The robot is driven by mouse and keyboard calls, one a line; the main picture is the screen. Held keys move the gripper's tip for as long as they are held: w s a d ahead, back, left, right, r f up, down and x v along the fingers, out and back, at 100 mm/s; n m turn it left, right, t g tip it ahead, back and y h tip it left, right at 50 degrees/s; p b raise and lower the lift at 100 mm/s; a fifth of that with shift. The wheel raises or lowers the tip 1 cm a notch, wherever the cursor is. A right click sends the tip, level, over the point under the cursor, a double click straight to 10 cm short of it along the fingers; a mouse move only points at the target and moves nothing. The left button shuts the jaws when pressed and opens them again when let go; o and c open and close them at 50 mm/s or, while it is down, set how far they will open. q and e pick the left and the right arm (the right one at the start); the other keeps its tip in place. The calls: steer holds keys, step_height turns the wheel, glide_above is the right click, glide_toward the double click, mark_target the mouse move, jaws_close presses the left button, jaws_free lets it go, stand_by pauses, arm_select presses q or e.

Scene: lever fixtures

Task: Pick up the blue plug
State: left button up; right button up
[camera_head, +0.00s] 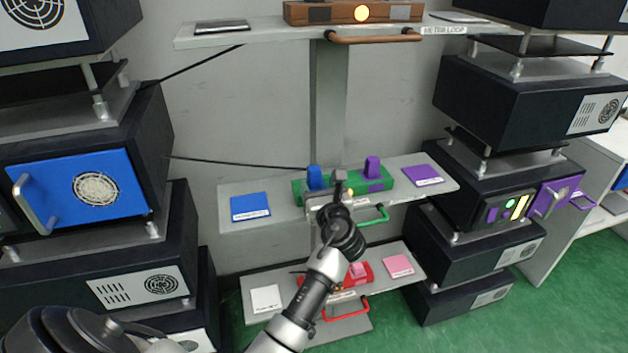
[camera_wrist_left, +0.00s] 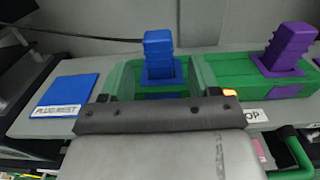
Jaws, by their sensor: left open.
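The blue plug (camera_head: 314,177) stands upright in the left part of a green block on the middle shelf. It also shows in the left wrist view (camera_wrist_left: 158,52), rising from a blue socket. My left gripper (camera_head: 325,198) is at the front of the green block, close to the plug. In the left wrist view my left gripper (camera_wrist_left: 160,80) is open, with one finger on each side of the plug's lower part. I cannot tell whether the fingers touch it. My right gripper is not in view.
A purple plug (camera_head: 373,166) stands to the right in the same green block (camera_head: 388,179). A blue pad (camera_head: 250,205) lies left and a purple pad (camera_head: 422,175) right. A green handle (camera_head: 375,217) juts out in front. A dark cable hangs behind.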

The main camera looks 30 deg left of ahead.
mark_target(316, 180)
arm_select(q)
steer(key=x, duration=0.4)
steer(key=shift+w+a, duration=0.15)
steer(key=shift+a, duration=0.05)
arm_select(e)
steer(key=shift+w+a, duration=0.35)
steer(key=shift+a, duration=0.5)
arm_select(q)
steer(key=shift+c, duration=0.4)
steer(key=c, duration=0.9)
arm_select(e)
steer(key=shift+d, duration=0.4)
